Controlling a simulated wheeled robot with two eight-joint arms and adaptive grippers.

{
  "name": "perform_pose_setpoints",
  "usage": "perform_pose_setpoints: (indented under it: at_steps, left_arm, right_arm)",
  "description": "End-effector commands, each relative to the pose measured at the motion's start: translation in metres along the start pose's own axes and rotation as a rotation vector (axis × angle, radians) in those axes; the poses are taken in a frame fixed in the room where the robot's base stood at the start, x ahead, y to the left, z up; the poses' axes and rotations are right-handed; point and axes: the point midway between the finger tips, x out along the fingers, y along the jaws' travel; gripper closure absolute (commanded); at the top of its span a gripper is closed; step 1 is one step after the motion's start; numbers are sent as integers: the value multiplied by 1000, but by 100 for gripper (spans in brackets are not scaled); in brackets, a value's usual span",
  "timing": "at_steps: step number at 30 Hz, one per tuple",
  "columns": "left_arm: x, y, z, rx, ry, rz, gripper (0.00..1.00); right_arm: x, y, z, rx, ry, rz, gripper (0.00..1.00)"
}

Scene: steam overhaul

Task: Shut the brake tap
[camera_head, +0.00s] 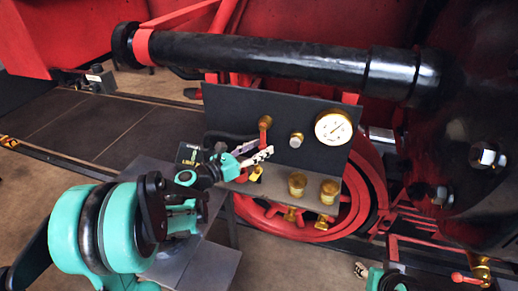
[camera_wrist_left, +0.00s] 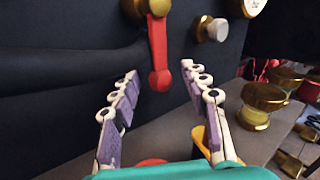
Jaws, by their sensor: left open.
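A tap with a brass hub and red lever (camera_head: 265,128) is mounted on the dark panel (camera_head: 235,105). In the left wrist view its red lever (camera_wrist_left: 158,52) hangs straight down. No label names it as the brake tap. My left gripper (camera_head: 256,150) is just in front of and below this lever. In the left wrist view the fingers of my left gripper (camera_wrist_left: 160,76) are apart, one on each side of the lever's lower end, with gaps and nothing held. Part of my right gripper (camera_head: 361,270) shows at the bottom edge; its jaws are unclear.
A white gauge (camera_head: 333,127) and a small knob (camera_head: 296,140) are right of the lever. Brass cups (camera_head: 297,183) stand on the ledge below. A black pipe (camera_head: 270,55) runs above the panel. Another red-handled brass tap (camera_head: 480,270) is at lower right.

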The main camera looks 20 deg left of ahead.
Motion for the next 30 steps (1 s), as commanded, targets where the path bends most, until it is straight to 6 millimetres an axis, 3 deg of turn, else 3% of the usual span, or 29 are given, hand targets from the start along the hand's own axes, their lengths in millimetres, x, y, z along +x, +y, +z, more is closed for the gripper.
perform_pose_setpoints:
  at_steps: [6,11,12,22,30]
  left_arm:
    - [0,0,0,0,0,1,55]
    - [0,0,0,0,0,1,97]
    - [0,0,0,0,0,1,100]
    - [-1,2,2,20,13,3,100]
    - [-7,10,7,135,89,17,100]
  right_arm:
    - [0,0,0,0,0,0,60]
    - [0,0,0,0,0,0,60]
    - [0,0,0,0,0,0,60]
    - [-2,0,-2,0,0,0,60]
    - [-12,0,-8,0,0,0,60]
